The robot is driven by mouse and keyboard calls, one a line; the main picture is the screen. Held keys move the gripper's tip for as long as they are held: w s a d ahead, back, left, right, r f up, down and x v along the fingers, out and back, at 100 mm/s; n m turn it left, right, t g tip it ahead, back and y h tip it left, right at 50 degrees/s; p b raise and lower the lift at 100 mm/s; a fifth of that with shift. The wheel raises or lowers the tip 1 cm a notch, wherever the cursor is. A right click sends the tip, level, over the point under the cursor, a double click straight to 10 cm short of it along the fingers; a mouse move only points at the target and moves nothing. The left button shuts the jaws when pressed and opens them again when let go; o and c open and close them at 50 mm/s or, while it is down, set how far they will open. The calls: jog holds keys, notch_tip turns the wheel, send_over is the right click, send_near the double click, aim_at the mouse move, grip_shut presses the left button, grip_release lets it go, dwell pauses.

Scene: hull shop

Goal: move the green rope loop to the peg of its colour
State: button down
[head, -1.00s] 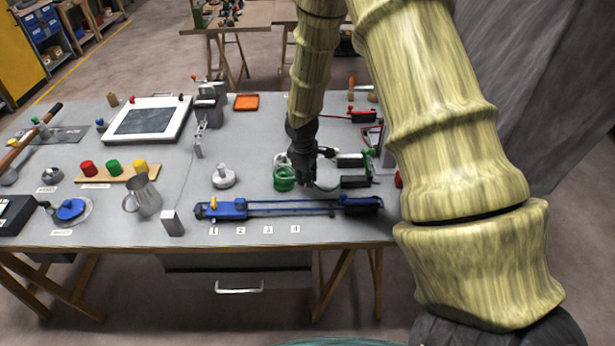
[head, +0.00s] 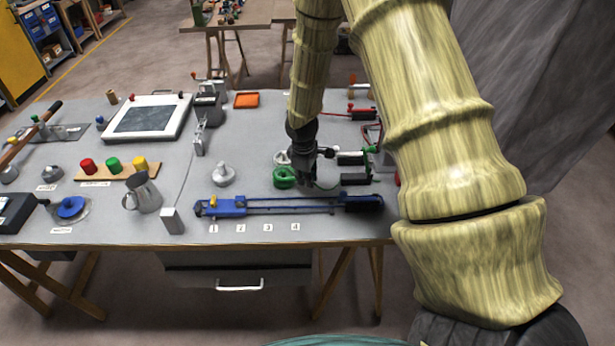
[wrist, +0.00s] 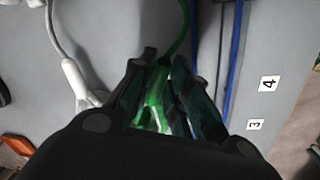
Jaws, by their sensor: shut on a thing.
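The green rope loop (head: 285,178) shows in the head view beside my gripper (head: 308,182), on its left, near the table's middle. In the wrist view my gripper (wrist: 158,85) is shut on a green part of the rope, and the green tail (wrist: 184,25) runs up between the fingertips. Whether the loop touches the table I cannot tell. A green stub (head: 113,164) stands between a red one and a yellow one on a wooden board at the left. I cannot tell whether it is the peg.
A white rope loop (head: 282,158) lies just behind the green one; its end shows in the wrist view (wrist: 76,82). A blue rail device (head: 280,206) lies in front. A white knob (head: 223,175) and a metal jug (head: 143,193) stand left.

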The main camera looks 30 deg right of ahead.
jog(key=shift+f, duration=0.25)
dwell(0.4)
jog(key=c, duration=0.9)
grip_release()
jog(key=shift+r, duration=0.1)
jog(key=shift+r+p, duration=3.2)
jog(key=shift+r, duration=0.75)
